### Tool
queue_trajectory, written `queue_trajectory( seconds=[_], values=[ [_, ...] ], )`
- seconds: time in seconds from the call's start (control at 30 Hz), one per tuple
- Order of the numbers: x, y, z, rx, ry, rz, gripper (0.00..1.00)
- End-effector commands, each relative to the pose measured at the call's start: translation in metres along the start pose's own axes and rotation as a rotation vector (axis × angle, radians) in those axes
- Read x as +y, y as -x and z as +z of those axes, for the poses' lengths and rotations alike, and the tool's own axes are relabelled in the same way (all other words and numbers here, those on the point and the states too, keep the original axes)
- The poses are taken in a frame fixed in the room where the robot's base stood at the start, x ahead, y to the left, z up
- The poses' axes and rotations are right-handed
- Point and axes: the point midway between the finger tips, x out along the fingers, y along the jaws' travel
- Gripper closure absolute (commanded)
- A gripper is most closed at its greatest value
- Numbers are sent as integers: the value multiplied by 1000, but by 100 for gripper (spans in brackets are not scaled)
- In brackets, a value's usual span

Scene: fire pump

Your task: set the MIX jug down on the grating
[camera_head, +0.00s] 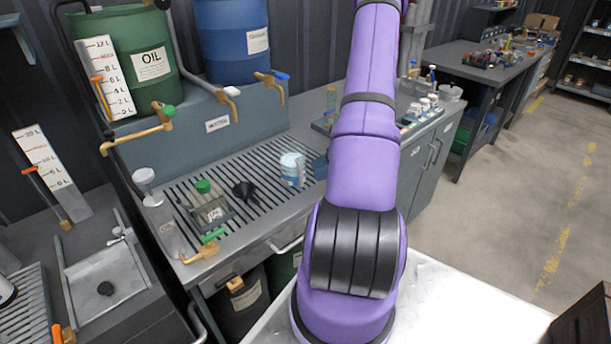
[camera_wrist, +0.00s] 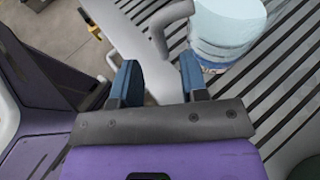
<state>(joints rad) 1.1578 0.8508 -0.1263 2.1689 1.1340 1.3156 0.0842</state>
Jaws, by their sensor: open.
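The handle lies just beyond the fingertips. In the head view my arm hides most of the gripper.
A tall clear container (camera_head: 159,215) is farther left. Brass taps (camera_head: 228,94) overhang the grating's back. The green OIL drum (camera_head: 141,60) and blue drum (camera_head: 236,38) stand behind.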

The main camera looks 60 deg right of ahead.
Motion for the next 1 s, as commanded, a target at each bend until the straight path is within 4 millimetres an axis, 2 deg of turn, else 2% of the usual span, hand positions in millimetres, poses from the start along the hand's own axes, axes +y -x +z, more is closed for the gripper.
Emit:
queue_trajectory(
  seconds=[0.1, 0.3, 0.5, 0.6, 0.67, 0.77, 1.0],
  values=[
    [0, 24, 0, 1, 0, -2, 60],
    [0, 49, 0, 0, 0, -1, 60],
    [0, 58, 0, -1, 0, 2, 60],
    [-1, 55, 8, 7, 18, 16, 60],
    [-2, 51, 19, 20, 47, 40, 60],
    [-2, 38, 51, 58, 131, 111, 60],
    [17, 0, 144, 179, 412, 330, 60]
  ],
)
